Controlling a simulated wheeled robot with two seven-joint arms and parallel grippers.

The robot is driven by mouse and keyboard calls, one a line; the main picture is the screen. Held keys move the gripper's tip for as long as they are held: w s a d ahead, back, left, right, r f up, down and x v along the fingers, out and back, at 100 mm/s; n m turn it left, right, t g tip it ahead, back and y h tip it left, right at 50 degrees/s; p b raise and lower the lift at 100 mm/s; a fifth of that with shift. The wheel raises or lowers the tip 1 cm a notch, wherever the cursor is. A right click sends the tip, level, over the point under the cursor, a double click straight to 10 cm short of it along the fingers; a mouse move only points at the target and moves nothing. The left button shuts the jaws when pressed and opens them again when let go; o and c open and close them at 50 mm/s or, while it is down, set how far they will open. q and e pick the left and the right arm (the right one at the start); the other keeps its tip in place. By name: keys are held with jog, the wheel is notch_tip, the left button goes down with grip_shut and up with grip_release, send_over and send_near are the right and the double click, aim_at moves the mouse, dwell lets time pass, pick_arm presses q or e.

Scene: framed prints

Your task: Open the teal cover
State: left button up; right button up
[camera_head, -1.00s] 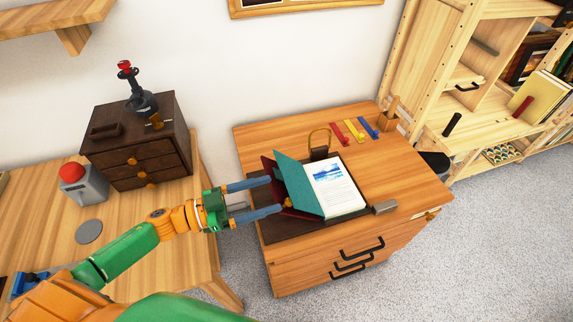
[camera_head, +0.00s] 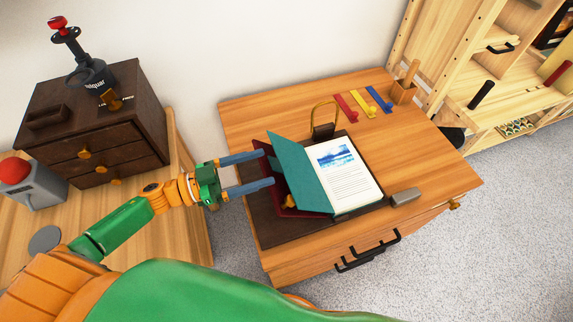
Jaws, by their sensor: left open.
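The teal cover (camera_head: 299,172) belongs to a book lying on a dark mat (camera_head: 265,218) on the wooden cabinet top. The cover stands tilted up on the left side of the book, and a white page with a blue picture (camera_head: 341,174) shows to its right. A dark red cover or book (camera_head: 298,209) shows behind and below the teal cover. My left gripper (camera_head: 266,169) is open, its two blue fingers pointing right at the left side of the teal cover. Whether the fingertips touch anything is unclear. My right gripper is not in view.
A brass padlock-like loop (camera_head: 324,121) stands behind the book. Red, yellow and blue strips (camera_head: 363,104) lie at the back. A grey block (camera_head: 405,197) sits right of the book. A dark drawer chest (camera_head: 90,125) stands on the left table. The cabinet's right side is clear.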

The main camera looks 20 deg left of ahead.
aim_at(274, 163)
pick_arm(q)
jog(key=p+x, duration=0.1)
jog(key=x, duration=0.6)
jog(key=shift+p, duration=0.3)
grip_shut()
dwell(0.9)
